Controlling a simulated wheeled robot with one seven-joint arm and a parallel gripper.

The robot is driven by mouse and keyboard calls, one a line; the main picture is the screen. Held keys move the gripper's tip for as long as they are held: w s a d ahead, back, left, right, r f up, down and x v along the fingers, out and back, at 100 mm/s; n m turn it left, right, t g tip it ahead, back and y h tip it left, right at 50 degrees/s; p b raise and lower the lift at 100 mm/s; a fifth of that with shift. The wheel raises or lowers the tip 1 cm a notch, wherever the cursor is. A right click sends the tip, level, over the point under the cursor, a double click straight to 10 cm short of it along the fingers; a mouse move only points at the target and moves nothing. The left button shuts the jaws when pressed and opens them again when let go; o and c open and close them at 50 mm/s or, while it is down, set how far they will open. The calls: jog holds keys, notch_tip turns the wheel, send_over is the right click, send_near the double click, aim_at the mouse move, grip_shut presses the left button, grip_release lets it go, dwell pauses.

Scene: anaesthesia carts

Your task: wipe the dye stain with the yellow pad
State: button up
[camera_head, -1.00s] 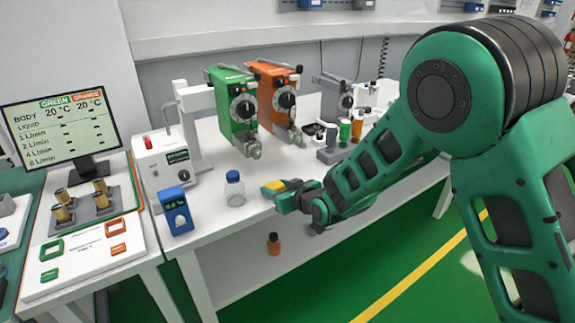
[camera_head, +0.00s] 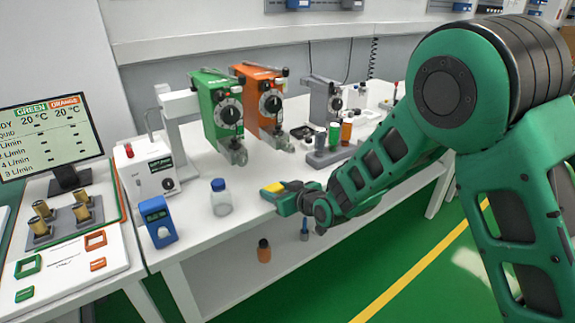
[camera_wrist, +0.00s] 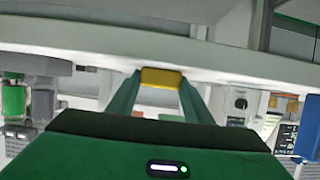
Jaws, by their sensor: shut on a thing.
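My gripper (camera_head: 285,193) is shut on the yellow pad (camera_head: 273,187) at the front edge of the white table (camera_head: 245,205). In the wrist view the yellow pad (camera_wrist: 161,78) sits between the two green fingertips. In that view the pad shows against the pale table edge; I cannot tell whether it touches the table. I cannot make out a dye stain in either view.
A bottle with a blue cap (camera_head: 221,198) and a blue meter (camera_head: 158,221) stand left of my gripper. The green vaporizer (camera_head: 222,110) and orange vaporizer (camera_head: 267,105) hang behind. A rack of vials (camera_head: 330,150) is at the back right. A small dark bottle (camera_head: 264,250) is on the lower shelf.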

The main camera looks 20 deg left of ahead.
jog(key=shift+w+d, duration=0.3)
jog(key=shift+w+d+r, duration=0.1)
jog(key=shift+w+d, duration=0.05)
jog(key=shift+w, duration=0.15)
notch_tip(320, 180, up, 2)
jog(key=shift+s+r, duration=0.15)
jog(key=shift+r, duration=2.75)
